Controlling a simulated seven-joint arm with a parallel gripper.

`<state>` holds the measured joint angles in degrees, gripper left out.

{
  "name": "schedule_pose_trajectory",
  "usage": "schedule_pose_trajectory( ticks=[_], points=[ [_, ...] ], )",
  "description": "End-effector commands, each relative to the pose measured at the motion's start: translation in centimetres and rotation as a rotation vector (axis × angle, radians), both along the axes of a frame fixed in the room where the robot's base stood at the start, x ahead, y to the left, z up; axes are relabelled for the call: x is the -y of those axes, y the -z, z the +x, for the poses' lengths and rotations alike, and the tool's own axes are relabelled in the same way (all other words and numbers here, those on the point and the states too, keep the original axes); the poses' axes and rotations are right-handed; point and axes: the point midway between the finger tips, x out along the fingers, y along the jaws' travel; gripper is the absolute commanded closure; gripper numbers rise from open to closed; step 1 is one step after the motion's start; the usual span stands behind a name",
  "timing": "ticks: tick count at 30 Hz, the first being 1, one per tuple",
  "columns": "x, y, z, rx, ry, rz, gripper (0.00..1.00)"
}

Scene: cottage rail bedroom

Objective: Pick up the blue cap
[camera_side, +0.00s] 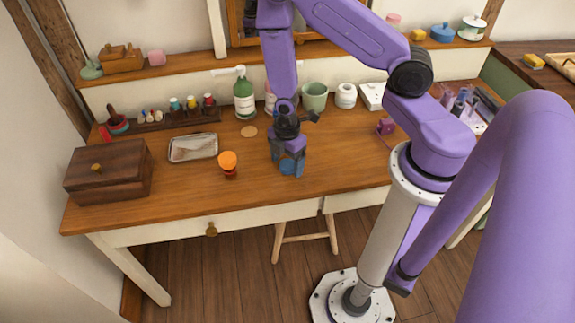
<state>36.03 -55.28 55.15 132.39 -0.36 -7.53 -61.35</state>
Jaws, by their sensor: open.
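A small blue cap (289,167) is on the wooden desk, near the middle of its front half. My gripper (289,160) points straight down over it, with its dark fingers on the left and right of the cap. The fingers are open and low, close to the desk top. They hide part of the cap, and I cannot tell whether they touch it.
An orange-topped jar (229,162) stands left of my gripper. A metal tray (193,147) and a wooden box (108,170) lie farther left. A green bottle (244,97) and green cup (315,96) stand behind. The desk front (330,180) right of the gripper is clear.

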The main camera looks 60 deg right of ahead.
Motion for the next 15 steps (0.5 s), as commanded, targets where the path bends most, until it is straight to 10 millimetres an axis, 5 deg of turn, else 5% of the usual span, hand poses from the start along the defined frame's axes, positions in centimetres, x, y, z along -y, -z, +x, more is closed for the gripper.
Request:
schedule_pose_trajectory(
  ticks=[10, 15],
  points=[
    [-0.01, 0.38, 0.01, 0.0, 0.0, 0.0, 0.23],
    [-0.01, 0.37, 0.0, 0.0, 0.0, 0.0, 0.79]
  ],
)
